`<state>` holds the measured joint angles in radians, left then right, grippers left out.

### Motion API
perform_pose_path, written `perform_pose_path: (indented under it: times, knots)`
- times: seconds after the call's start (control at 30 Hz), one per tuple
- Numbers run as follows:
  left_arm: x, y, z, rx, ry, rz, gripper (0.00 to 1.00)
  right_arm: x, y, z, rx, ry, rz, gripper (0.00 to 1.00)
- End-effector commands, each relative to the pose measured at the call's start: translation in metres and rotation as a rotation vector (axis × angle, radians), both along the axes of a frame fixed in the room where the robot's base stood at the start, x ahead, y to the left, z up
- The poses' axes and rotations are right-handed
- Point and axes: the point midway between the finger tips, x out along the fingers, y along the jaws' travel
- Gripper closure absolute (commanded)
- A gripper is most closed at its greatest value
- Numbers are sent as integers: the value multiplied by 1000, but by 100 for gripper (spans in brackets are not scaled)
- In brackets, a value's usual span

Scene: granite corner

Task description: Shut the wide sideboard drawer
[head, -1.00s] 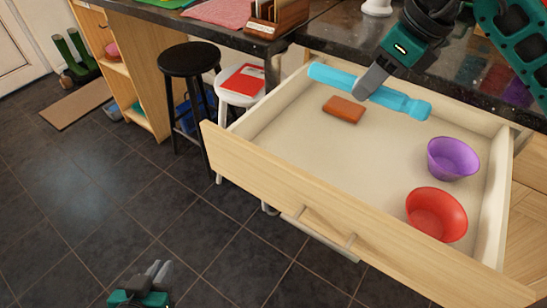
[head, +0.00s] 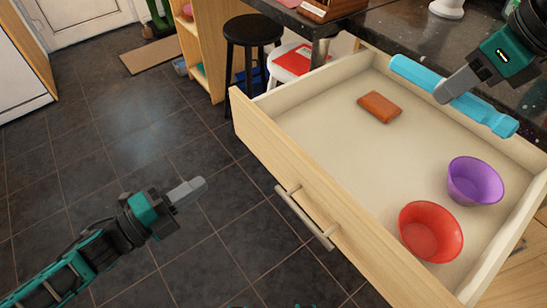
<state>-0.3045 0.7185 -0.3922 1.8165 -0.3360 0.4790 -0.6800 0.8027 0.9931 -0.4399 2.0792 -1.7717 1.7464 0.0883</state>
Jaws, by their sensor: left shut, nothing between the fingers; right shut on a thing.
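The wide sideboard drawer (head: 290,177) stands pulled far out, its wooden front facing the lower left. Its bar handle (head: 305,216) is on the outside of that front. My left gripper (head: 188,192) is shut and empty over the floor, to the left of the handle and apart from it. My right gripper (head: 449,88) is shut on a light blue rolling-pin-shaped thing (head: 484,111) and holds it over the back right part of the drawer. A brown block (head: 380,107), a purple bowl (head: 474,181) and a red bowl (head: 431,232) are inside the drawer.
A dark granite counter (head: 385,28) runs behind the drawer. A black stool (head: 253,32) and a white stool with a red book (head: 293,61) stand beyond its left end. The tiled floor (head: 110,130) at the left is clear.

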Motion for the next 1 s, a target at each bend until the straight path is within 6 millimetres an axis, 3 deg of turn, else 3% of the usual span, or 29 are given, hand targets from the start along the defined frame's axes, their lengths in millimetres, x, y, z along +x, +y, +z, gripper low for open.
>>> perform_pose_path:
  times: [0.2, 0.37, 0.8, 1.0]
  knots:
    - [-3, 1, 3, 62, -78, -70, 100, 0, 0, 1, 1, -1, 0, 100]
    - [6, -11, 4, 63, -85, -74, 100, 0, 0, 1, 1, -1, 0, 100]
    - [58, -78, 4, 61, -82, -72, 100, 0, 0, 0, 1, -1, 0, 100]
    - [75, -100, 3, 61, -80, -72, 100, 0, 0, -1, 1, -1, 0, 100]
